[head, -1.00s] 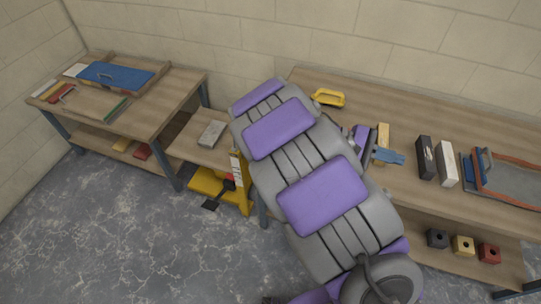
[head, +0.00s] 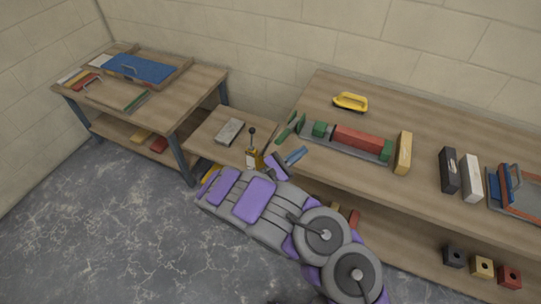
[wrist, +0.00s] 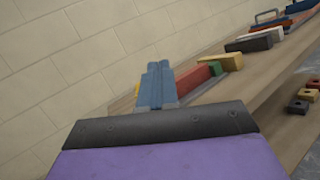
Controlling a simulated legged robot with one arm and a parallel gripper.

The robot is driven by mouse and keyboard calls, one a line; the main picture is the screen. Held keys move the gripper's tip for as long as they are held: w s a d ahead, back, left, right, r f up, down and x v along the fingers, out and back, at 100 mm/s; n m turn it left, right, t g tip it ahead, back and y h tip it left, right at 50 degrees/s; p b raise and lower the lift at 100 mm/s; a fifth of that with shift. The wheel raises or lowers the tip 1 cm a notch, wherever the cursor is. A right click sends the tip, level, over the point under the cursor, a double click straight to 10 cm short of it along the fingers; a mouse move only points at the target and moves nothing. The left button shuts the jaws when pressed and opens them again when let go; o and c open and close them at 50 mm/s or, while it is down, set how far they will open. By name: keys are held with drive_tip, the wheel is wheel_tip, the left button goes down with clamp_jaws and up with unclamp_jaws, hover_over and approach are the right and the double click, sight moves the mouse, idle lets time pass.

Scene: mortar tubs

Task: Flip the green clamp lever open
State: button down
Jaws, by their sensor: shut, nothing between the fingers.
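A clamp with a grey base (head: 345,147) lies on the right-hand bench. It holds a long red block (head: 358,141) between a green block (head: 321,130) and a green end piece (head: 387,151). At its left end a thin green lever (head: 287,127) slants upward; its exact angle is hard to tell. My gripper (head: 297,155) has blue fingers, shut and empty, at the bench's front left edge, in front of the clamp's left end and apart from the lever. In the wrist view the fingers (wrist: 156,85) hide the lever, and the red block (wrist: 193,80) shows beyond them.
A yellow-handled tool (head: 350,102) lies behind the clamp, and a tan block (head: 403,153) stands at its right end. Black (head: 448,170) and white (head: 471,178) blocks stand farther right.

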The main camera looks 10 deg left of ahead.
drive_tip(key=s+a+f+n+t+y, duration=0.2)
drive_tip(key=s+a+f+n+y, duration=0.1)
drive_tip(key=a+f, duration=0.4)
drive_tip(key=s+a+f+n+t+y+b, duration=0.1)
drive_tip(key=s+a+f+n+t+y, duration=0.1)
drive_tip(key=a+f, duration=0.4)
drive_tip(key=s+a+n+y, duration=0.1)
drive_tip(key=a+y, duration=0.1)
drive_tip(key=shift+f+t+y, duration=0.4)
drive_tip(key=r+b+x, duration=0.2)
drive_tip(key=b+x, duration=0.1)
drive_tip(key=x, duration=0.9)
drive_tip(key=shift+d+r, duration=0.2)
drive_tip(key=shift+r, duration=0.2)
drive_tip(key=shift+r, duration=0.1)
